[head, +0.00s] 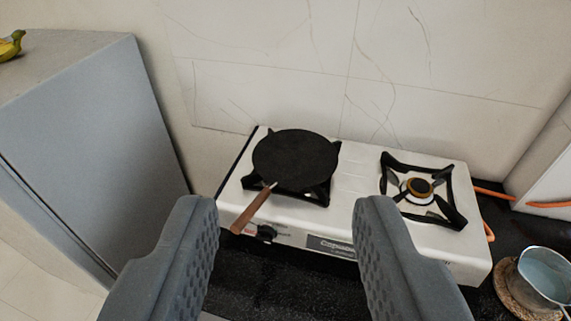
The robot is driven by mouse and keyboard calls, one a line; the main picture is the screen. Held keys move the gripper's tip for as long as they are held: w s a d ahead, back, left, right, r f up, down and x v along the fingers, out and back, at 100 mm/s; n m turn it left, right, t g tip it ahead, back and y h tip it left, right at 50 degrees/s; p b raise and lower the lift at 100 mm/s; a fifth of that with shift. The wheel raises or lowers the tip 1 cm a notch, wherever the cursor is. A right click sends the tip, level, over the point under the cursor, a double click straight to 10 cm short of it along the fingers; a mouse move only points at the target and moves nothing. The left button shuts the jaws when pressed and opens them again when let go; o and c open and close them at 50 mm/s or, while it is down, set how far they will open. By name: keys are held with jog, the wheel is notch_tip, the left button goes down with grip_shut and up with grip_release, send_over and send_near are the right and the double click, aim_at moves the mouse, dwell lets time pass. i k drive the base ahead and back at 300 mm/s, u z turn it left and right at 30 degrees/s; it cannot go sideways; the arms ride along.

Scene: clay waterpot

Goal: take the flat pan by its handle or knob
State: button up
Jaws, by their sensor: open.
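The flat pan (295,158) is round and black and sits on the left burner of a white two-burner stove (348,190). Its brown wooden handle (252,210) points down and to the left, past the stove's front edge, above a black knob on the stove front. My gripper (285,208) is open, with its two grey textured fingers wide apart in the lower part of the head view. The handle's end lies between the fingers in the picture, closer to the left one. The fingers look nearer to the camera than the handle and hold nothing.
The right burner (418,190) is empty. A metal pot (544,278) stands on a round cork mat (510,290) at the lower right. An orange hose (493,192) runs right of the stove. A grey fridge-like cabinet (95,140) with bananas (10,46) on top is at left. A tiled wall stands behind.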

aim_at(288, 158)
jog(key=z, duration=1.6)
jog(key=k, duration=1.2)
jog(key=u, duration=1.65)
jog(key=i, duration=1)
jog(key=z, duration=0.05)
